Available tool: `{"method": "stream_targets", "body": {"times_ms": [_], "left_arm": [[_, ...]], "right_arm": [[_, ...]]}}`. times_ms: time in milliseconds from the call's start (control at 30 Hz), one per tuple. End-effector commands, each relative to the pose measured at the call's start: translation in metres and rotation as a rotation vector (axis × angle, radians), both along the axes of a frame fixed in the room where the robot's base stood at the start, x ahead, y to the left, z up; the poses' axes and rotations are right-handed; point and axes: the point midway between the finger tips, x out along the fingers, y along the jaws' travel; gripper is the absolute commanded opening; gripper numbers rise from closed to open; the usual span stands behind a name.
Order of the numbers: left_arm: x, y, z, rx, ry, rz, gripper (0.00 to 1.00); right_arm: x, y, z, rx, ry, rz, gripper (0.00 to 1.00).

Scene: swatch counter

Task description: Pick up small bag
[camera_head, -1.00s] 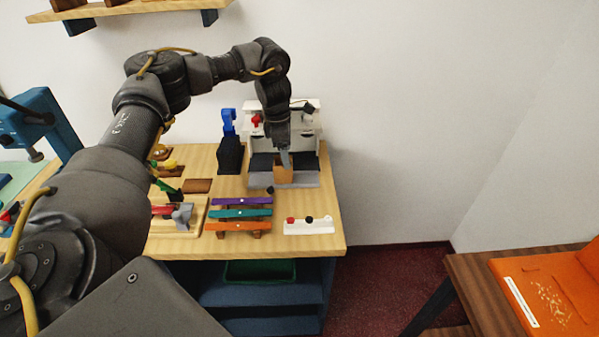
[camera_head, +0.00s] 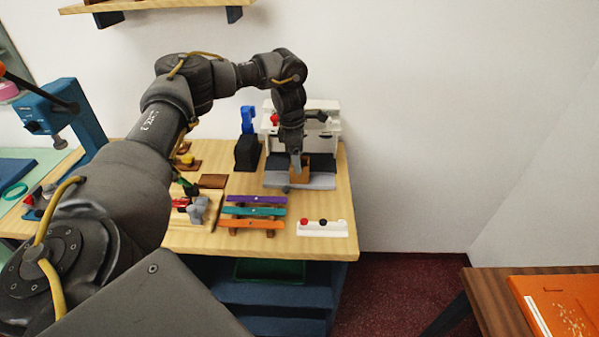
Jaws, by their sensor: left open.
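A small tan-brown item (camera_head: 302,171), which may be the small bag, sits in the front of the white and grey stand at the back of the wooden counter. It is small in the picture and partly covered by my gripper. My left gripper (camera_head: 296,166) points down in front of it, with the fingertips overlapping its left part. The jaws are open. I cannot tell whether they touch the item or have it between them. My right gripper is not in view.
The white and grey stand (camera_head: 322,181) has dark slots beside the tan item. A black block with a blue top (camera_head: 247,152) stands to its left. Purple, teal and orange bars (camera_head: 256,211) and a white strip with knobs (camera_head: 323,228) lie in front. An orange case (camera_head: 560,300) is at lower right.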

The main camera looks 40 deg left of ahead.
Motion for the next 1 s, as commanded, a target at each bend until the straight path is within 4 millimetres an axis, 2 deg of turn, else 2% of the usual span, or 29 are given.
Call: {"method": "stream_targets", "body": {"times_ms": [167,300,633,900,1000], "left_arm": [[0.002,-0.002,-0.023,0.001,0.006,0.002,0.71],[0.004,-0.004,-0.042,0.0,0.004,0.002,0.71],[0.005,-0.005,-0.049,0.001,0.001,0.001,0.7],[0.005,-0.005,-0.048,0.001,0.001,0.002,0.34],[0.005,-0.005,-0.048,0.001,0.001,0.002,0.24]], "right_arm": [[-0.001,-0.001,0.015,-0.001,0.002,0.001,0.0],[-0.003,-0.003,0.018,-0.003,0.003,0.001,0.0],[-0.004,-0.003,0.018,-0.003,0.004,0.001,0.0],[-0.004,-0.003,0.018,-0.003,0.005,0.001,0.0],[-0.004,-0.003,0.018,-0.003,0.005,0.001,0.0]]}}
